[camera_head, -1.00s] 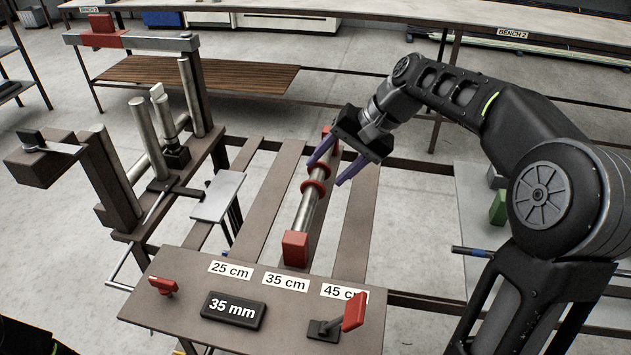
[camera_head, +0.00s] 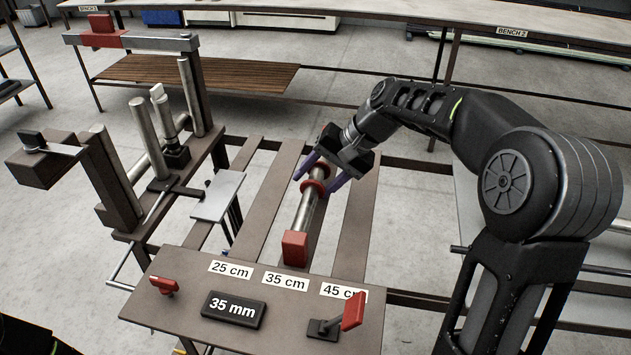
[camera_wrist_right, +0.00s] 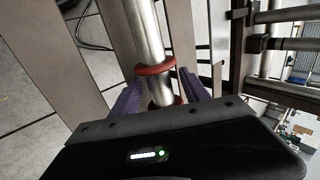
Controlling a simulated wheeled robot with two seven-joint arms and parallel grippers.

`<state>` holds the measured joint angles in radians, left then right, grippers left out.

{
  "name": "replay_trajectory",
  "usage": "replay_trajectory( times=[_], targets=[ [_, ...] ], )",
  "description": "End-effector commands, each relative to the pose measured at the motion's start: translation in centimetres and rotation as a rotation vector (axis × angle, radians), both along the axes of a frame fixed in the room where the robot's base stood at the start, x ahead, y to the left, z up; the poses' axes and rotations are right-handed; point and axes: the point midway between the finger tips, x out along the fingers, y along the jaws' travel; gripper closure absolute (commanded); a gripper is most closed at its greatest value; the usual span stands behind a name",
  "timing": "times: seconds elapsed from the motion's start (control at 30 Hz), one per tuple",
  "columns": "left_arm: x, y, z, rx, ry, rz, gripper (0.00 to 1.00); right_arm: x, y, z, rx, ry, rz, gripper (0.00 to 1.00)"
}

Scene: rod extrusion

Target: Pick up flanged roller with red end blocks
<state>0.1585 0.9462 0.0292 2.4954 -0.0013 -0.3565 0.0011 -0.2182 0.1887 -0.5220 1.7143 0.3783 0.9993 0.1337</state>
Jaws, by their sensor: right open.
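The flanged roller (camera_head: 306,213) is a silver rod with red ring flanges and red end blocks. It lies lengthwise on the slats of the machine, its near red block (camera_head: 294,247) by the 35 cm label. Its far end is hidden behind my right gripper (camera_head: 318,172). That gripper is open, its purple fingers on either side of the roller near the flanges. In the right wrist view the rod (camera_wrist_right: 147,35) runs down between the fingers, with one red flange (camera_wrist_right: 155,69) just ahead of them and another partly hidden by the gripper body. My left gripper is not in view.
The front panel (camera_head: 180,310) carries length labels, a 35 mm plate (camera_head: 233,310) and red handles (camera_head: 353,311). Upright posts (camera_head: 148,140) and a grey plate (camera_head: 218,196) stand left of the roller. Benches stand behind. The slat (camera_head: 357,220) right of the roller is bare.

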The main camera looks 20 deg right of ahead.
Motion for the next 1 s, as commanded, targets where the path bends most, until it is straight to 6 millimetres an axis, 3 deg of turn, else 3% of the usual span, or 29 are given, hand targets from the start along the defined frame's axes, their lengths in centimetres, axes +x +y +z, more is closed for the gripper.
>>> replay_trajectory(
  times=[0.37, 1.0],
  targets=[
    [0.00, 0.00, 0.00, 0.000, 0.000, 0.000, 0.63, 0.00, 0.00, 0.06, 0.000, 0.000, 0.000, 0.46],
    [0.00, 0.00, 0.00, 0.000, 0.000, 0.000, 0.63, -0.01, -0.02, 0.05, 0.000, 0.000, 0.000, 0.98]
  ],
)
